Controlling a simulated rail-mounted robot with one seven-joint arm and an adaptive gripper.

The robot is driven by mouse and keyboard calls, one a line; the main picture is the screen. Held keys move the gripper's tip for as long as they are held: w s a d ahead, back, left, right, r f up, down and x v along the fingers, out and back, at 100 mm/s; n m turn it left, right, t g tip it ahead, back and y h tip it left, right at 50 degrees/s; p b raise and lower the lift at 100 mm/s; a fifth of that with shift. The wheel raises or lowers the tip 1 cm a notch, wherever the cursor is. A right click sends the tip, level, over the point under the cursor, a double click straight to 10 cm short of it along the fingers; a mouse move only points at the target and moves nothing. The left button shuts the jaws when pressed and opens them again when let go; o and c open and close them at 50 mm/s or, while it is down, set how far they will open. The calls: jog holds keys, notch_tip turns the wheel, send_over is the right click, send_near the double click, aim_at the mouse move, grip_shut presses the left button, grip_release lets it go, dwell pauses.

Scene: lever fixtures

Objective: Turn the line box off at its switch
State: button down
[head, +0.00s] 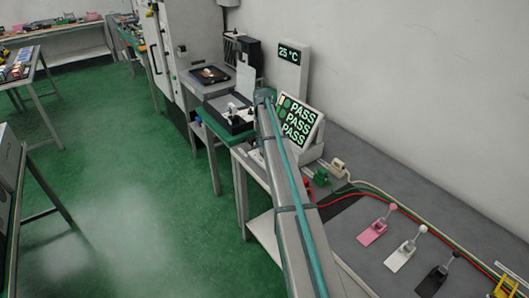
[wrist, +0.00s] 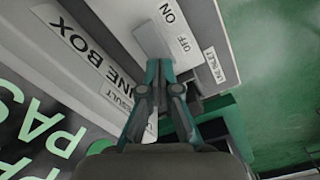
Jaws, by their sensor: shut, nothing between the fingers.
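The line box shows in the head view as a pale box with a lit panel (head: 298,120) reading PASS in several rows. In the wrist view its LINE BOX label (wrist: 82,45) runs along the pale face. A light block, seemingly the switch (wrist: 153,40), sits beside a plate marked ON and OFF (wrist: 178,32). My gripper (wrist: 161,66) is shut and empty, its fingertips at the lower edge of that block. I cannot tell whether they touch it. The fingers hide part of the face. In the head view my arm covers part of the box's left side.
Pink (head: 373,233), white (head: 402,255) and black (head: 433,280) lever fixtures stand on the grey bench at the right. Red and green cables (head: 420,212) run along it. A 25 °C display (head: 289,55) stands behind the box. The green floor (head: 130,190) at left is open.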

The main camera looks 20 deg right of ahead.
aim_at(262, 149)
jog(key=shift+f+b, duration=0.4)
jog(key=shift+f, duration=0.9)
dwell(0.6)
jog(key=shift+r, duration=0.1)
jog(key=shift+r+p, duration=1.6)
jog(key=shift+r, duration=1.85)
